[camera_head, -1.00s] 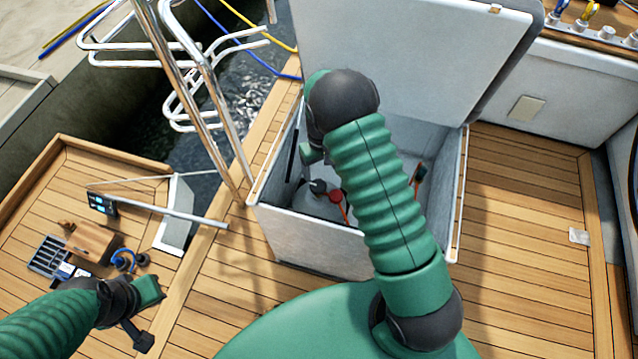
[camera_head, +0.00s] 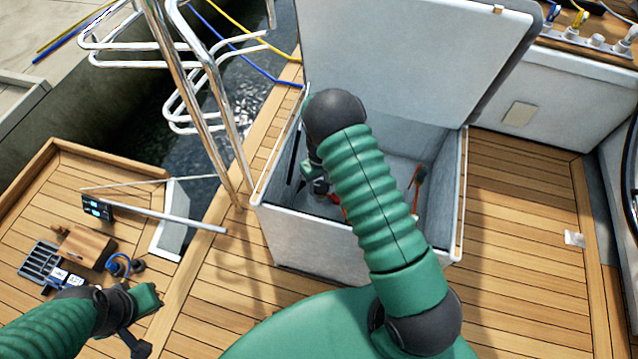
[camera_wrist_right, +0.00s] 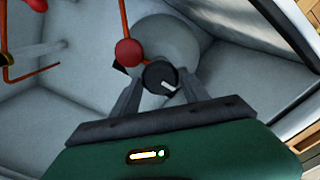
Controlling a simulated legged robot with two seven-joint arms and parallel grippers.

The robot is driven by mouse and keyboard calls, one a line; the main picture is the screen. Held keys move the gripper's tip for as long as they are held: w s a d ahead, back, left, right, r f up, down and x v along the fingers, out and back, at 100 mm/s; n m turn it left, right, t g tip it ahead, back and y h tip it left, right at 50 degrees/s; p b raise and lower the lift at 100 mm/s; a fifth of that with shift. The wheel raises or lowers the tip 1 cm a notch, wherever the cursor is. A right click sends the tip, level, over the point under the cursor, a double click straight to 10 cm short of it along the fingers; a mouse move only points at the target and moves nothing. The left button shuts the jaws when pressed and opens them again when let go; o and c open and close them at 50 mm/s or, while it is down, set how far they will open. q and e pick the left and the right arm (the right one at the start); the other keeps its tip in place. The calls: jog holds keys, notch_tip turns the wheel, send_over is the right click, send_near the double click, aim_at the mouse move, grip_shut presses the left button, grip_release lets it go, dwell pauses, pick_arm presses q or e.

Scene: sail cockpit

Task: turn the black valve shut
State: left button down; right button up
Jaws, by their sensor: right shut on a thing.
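The black valve (camera_wrist_right: 160,76) is a round dark knob with a white mark, on a pale rounded tank (camera_wrist_right: 172,42) inside the open locker. In the right wrist view the fingers of my right gripper (camera_wrist_right: 155,90) stand on either side of the knob and are shut on it. In the head view my right gripper (camera_head: 316,182) reaches down into the locker and largely hides the valve. My left gripper (camera_head: 143,320) hangs over the deck at lower left, away from the valve; its jaw opening is unclear.
A red knob (camera_wrist_right: 128,52) sits close beside the black valve, with a red pipe above it. The locker (camera_head: 310,240) has close walls and a raised lid (camera_head: 400,60). Steel rails (camera_head: 205,90) stand left.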

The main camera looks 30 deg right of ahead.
jog(key=shift+d+f, duration=0.15)
jog(key=c, duration=0.4)
jog(key=shift+a, duration=0.25)
jog(key=shift+c, duration=0.2)
jog(key=shift+d+m+p, duration=0.1)
jog(key=shift+m+p, duration=0.4)
jog(key=shift+m, duration=0.3)
jog(key=m+p, duration=0.1)
jog(key=m, duration=0.1)
jog(key=shift+m, duration=0.3)
jog(key=m+p, duration=0.1)
jog(key=m, duration=0.2)
jog(key=shift+m, duration=0.3)
jog(key=m+p, duration=0.1)
jog(key=m, duration=0.3)
jog(key=shift+s+m, duration=0.1)
jog(key=shift+m, duration=0.2)
jog(key=m+p, duration=0.1)
jog(key=m, duration=0.3)
jog(key=m+p, duration=0.1)
jog(key=m, duration=1.4)
pick_arm(q)
jog(key=w+v, duration=0.1)
jog(key=v, duration=0.5)
jog(key=shift+d+r, duration=0.3)
jog(key=shift+r, duration=0.15)
pick_arm(e)
jog(key=shift+m, duration=2.2)
